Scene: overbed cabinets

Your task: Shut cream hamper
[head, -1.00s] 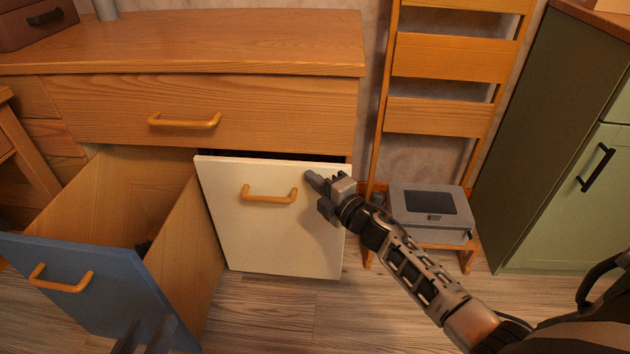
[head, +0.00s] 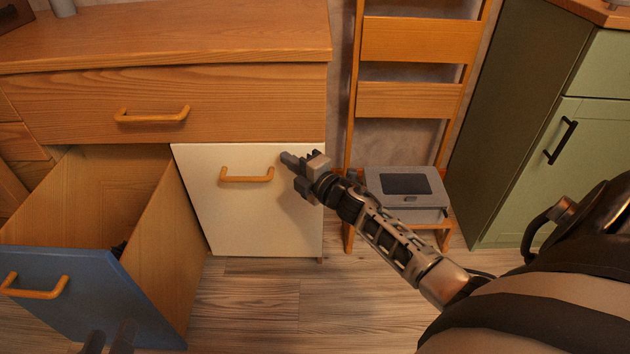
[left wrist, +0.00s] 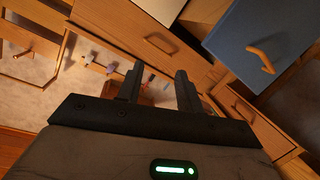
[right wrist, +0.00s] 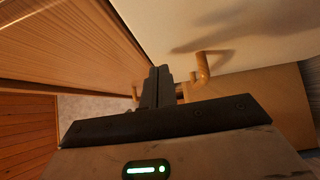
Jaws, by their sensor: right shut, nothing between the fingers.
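The cream hamper (head: 250,221) is a pale front with an orange bar handle (head: 246,178), below the wooden drawer. It stands upright, its top edge against the cabinet, with no gap visible there. My right gripper (head: 287,159) is shut and empty at the upper right part of the cream front, right of the handle; whether it touches is unclear. In the right wrist view the cream front (right wrist: 245,25) is close beside the shut fingers. My left gripper (head: 108,338) is low in the head view, near the blue front; its fingers are apart in the left wrist view (left wrist: 158,88).
The blue hamper (head: 85,295) is tilted out at left, its wooden sides showing. A wooden drawer (head: 215,103) sits above. A ladder shelf (head: 408,100) with a grey box (head: 400,208) and a green cabinet (head: 530,190) stand at right. Floor before the cream front is clear.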

